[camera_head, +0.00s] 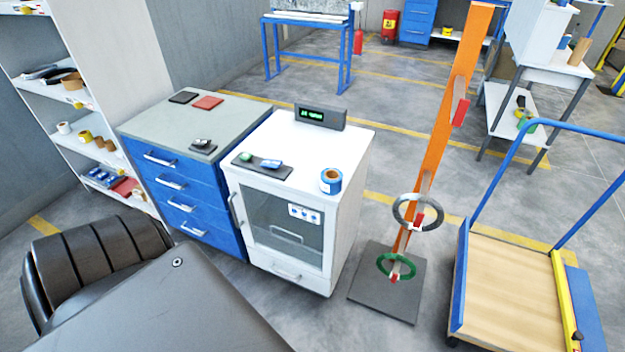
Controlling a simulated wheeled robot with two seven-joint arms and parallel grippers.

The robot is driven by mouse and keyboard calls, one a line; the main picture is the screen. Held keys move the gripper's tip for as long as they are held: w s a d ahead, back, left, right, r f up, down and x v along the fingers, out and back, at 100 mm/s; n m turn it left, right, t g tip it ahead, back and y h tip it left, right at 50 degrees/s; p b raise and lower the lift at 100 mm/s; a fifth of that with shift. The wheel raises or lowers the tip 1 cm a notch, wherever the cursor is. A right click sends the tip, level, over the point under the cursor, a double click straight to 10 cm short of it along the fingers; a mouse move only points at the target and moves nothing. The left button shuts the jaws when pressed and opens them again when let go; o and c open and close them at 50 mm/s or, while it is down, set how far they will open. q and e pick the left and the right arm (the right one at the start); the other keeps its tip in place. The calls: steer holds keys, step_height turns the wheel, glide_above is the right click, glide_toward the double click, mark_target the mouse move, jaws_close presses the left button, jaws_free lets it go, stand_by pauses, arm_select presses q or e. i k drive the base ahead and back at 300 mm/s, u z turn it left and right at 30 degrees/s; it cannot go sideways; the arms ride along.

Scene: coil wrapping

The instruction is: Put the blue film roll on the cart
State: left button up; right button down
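The blue film roll (331,181) stands on the front right part of the white cabinet's top (345,145). It is a short blue roll with a brown core. The cart (515,290) is at the lower right, with a bare wooden deck, blue edges and a blue push handle (590,128). The deck looks empty. Neither of my grippers is in view. A dark grey surface at the lower left may be part of my own body.
An orange post (440,130) on a dark base (395,290) stands between cabinet and cart, holding a grey ring (418,212) and a green ring (396,267). A display box (320,117) and black tray (262,166) share the cabinet top. Blue drawers (180,180) adjoin it.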

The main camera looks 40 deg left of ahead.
mark_target(513, 315)
steer(key=k, duration=0.55)
steer(key=z, duration=0.4)
steer(key=i, duration=1.4)
steer(key=u, duration=0.95)
